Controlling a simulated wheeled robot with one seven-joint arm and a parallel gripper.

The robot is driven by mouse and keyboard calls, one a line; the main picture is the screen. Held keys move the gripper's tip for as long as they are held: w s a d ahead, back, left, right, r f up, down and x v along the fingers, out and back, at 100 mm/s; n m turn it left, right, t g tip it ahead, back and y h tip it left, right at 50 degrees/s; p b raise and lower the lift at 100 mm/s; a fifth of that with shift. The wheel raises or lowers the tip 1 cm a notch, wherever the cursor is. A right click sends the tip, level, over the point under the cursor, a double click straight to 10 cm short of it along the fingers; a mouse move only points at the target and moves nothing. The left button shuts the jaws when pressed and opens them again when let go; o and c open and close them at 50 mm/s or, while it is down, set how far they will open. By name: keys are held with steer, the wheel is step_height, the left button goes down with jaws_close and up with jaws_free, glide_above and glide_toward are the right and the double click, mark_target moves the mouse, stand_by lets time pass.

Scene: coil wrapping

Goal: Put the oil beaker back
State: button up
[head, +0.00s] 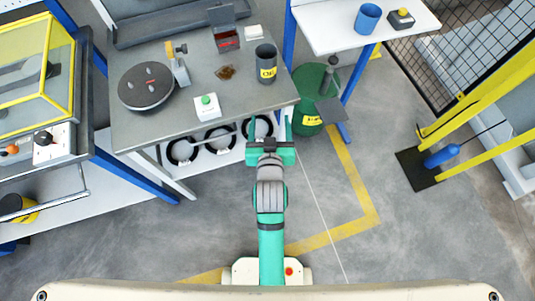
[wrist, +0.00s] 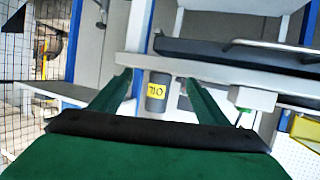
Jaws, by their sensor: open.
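The oil beaker (head: 266,68) is a dark grey cup with a yellow label. It stands upright on the grey workbench (head: 215,108), near the bench's right end. In the wrist view the beaker (wrist: 157,92) shows between the two fingers, beyond their tips, with its label upside down. My gripper (head: 270,127) is at the front edge of the bench, in front of the beaker and apart from it. In the wrist view my gripper (wrist: 155,78) has its green fingers spread, with nothing held between them.
A dark round plate (head: 146,86), a green-button box (head: 207,106) and a brown stain (head: 225,73) are on the bench. A green bin (head: 312,100) stands right of it. A white side table (head: 335,35) holds a blue cup (head: 367,17). Black rings hang under the bench front.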

steer(key=s+f+t, duration=0.1)
steer(key=s, duration=2.7)
steer(key=shift+s+a+f, duration=0.2)
steer(key=shift+a+f, duration=0.05)
steer(key=shift+a, duration=0.15)
